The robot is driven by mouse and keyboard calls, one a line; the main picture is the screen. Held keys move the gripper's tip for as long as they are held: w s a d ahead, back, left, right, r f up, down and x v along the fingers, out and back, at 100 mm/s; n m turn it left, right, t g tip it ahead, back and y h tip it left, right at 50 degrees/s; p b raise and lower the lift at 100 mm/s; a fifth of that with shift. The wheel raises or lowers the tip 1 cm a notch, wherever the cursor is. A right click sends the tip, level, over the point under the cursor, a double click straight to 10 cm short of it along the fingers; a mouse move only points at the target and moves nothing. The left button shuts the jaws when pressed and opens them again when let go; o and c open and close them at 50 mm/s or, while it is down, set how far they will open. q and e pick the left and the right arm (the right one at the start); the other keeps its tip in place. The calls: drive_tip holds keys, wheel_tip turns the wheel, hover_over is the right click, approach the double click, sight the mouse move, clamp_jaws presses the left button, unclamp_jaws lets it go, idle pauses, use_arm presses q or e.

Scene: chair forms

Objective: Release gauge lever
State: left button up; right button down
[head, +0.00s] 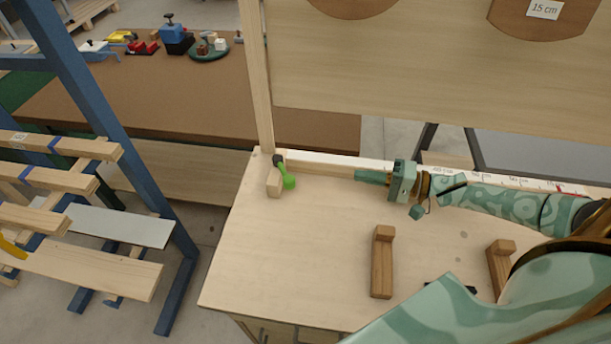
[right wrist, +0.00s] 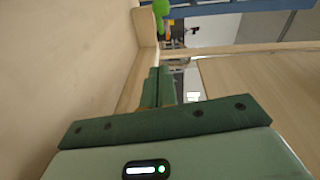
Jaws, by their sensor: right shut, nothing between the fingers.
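The gauge lever (head: 288,178) is a small green lever on a dark pivot at the far left corner of the pale wooden bench, beside a small wooden block (head: 274,184). Its green end also shows at the top of the right wrist view (right wrist: 161,8). My right gripper (head: 357,175) is shut and empty. It lies along the fence, pointing left toward the lever, with a clear gap between its fingertips and the lever. In the right wrist view its green fingers (right wrist: 161,72) are together. My left gripper is not in view.
A pale fence (head: 330,164) with a ruler strip (head: 500,180) runs along the bench's back edge. Two brown wooden blocks (head: 382,262) (head: 498,268) stand on the bench (head: 300,255). A blue rack (head: 110,110) holding boards stands at left. The bench's middle left is clear.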

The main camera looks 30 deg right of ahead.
drive_tip(key=shift+s+a+r+y, duration=0.2)
drive_tip(key=shift+s+r+y, duration=0.1)
drive_tip(key=shift+r, duration=0.05)
drive_tip(key=shift+w+a+m, duration=0.1)
drive_tip(key=shift+a+m, duration=0.1)
drive_tip(key=shift+m, duration=0.1)
drive_tip(key=b, duration=0.1)
approach(283, 170)
drive_tip(key=shift+w+d+r, duration=0.3)
drive_tip(key=shift+w+d, duration=0.1)
drive_tip(key=shift+w, duration=0.35)
drive_tip(key=shift+s+a, duration=0.15)
drive_tip(key=shift+a, duration=1.8)
drive_tip(key=a+p, duration=0.1)
drive_tip(key=p, duration=0.1)
drive_tip(key=a+p, duration=0.3)
drive_tip(key=p, duration=0.1)
drive_tip(key=shift+s+a+r, duration=0.2)
drive_tip(key=shift+s+a, duration=0.05)
drive_tip(key=shift+s, duration=0.1)
drive_tip(key=shift+a+f, duration=0.15)
drive_tip(key=shift+f, duration=0.15)
